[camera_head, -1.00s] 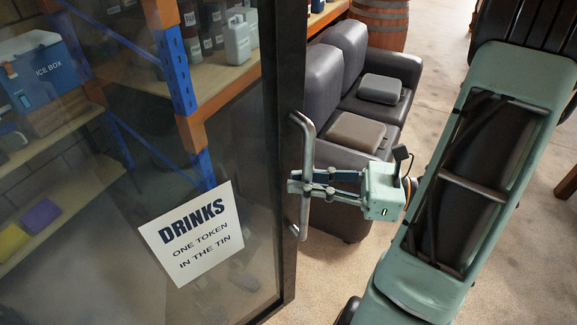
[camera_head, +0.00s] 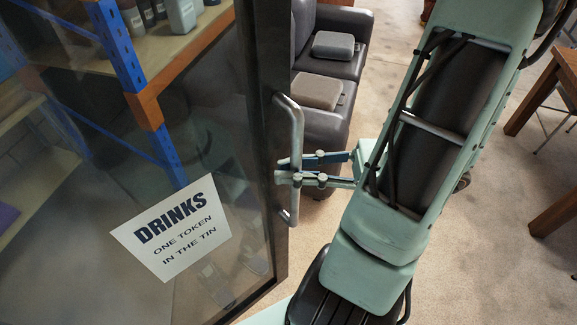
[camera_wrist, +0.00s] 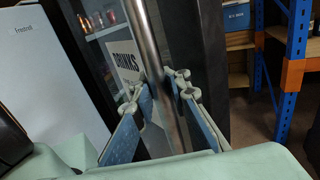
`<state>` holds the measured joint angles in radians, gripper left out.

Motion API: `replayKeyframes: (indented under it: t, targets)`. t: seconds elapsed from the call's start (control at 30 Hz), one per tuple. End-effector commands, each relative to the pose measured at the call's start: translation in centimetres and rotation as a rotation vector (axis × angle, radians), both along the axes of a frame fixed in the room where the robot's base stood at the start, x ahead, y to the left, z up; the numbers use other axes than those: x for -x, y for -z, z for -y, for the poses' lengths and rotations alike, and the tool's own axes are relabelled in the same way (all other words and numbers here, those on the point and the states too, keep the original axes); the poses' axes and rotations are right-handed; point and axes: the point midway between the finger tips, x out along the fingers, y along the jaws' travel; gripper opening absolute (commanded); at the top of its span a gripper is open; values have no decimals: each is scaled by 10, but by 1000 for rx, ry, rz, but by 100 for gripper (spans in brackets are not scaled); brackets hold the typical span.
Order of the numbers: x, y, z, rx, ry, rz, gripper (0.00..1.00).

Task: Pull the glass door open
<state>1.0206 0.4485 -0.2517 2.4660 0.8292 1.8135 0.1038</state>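The glass door (camera_head: 262,130) has a dark frame and a white DRINKS sign (camera_head: 172,228) on its pane. Its upright grey bar handle (camera_head: 297,135) is near the frame's edge. My gripper (camera_head: 297,170) has its two fingers on either side of the handle's middle, closed in around it. In the wrist view, the handle (camera_wrist: 148,40) runs between the fingers (camera_wrist: 160,90), and the sign (camera_wrist: 125,62) shows behind it. The finger contact is partly hidden. I cannot tell how far the door stands open.
A dark sofa (camera_head: 340,55) with cushions stands beyond the door. A blue and orange shelf rack (camera_head: 125,50) shows through the glass. A wooden table (camera_head: 555,95) is at the right. Carpet between is clear. A white panel (camera_wrist: 45,70) is left in the wrist view.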

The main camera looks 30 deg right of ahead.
Motion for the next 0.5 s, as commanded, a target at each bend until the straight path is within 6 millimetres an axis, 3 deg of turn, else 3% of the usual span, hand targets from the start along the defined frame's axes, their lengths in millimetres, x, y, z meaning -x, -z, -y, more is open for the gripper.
replayKeyframes:
  t: [0.17, 0.5]
  targets:
    - [-2, 0, 4, 5, 10, 4, 31]
    - [0, 0, 5, 4, 5, 3, 31]
